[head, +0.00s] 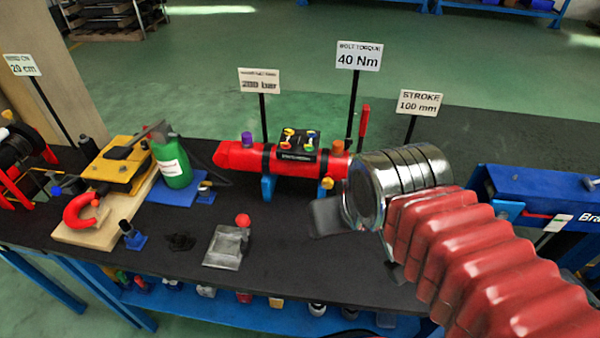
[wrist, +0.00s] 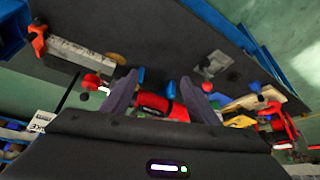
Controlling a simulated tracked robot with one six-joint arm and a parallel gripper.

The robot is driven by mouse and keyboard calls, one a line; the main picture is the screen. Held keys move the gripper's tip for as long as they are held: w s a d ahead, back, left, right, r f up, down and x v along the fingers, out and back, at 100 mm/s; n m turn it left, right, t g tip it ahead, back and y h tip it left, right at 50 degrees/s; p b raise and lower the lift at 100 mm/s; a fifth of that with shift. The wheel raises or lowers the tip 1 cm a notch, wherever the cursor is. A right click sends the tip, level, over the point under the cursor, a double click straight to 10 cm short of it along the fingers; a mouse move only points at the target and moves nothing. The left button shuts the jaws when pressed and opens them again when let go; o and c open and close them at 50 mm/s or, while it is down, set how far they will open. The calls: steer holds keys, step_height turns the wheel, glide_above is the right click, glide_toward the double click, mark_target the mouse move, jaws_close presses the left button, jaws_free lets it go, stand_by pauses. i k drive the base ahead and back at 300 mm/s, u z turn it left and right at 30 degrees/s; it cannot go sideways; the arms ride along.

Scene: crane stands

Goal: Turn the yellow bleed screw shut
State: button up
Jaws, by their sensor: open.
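A red cylinder (head: 232,157) lies across blue supports on the dark bench in the head view. A small yellow knob (head: 327,183), which looks like the bleed screw, sits low near its right end. Purple (head: 247,138) and orange-brown (head: 337,146) knobs stand on top. My gripper (wrist: 159,77) is open and empty, with its two dark fingers apart. In the wrist view the red cylinder (wrist: 158,105) shows between and behind the fingers; I cannot make out the yellow knob there.
A black valve block (head: 297,147) with coloured knobs sits on the cylinder. A green bottle (head: 172,162), a yellow unit (head: 118,165) and a metal plate with a red ball (head: 226,246) stand left. Sign posts stand behind. A blue beam (head: 540,195) is at right.

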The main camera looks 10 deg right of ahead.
mark_target(328, 182)
steer(key=k, duration=1.3)
steer(key=u, duration=0.5)
steer(key=i, duration=1.6)
steer(key=z, duration=0.1)
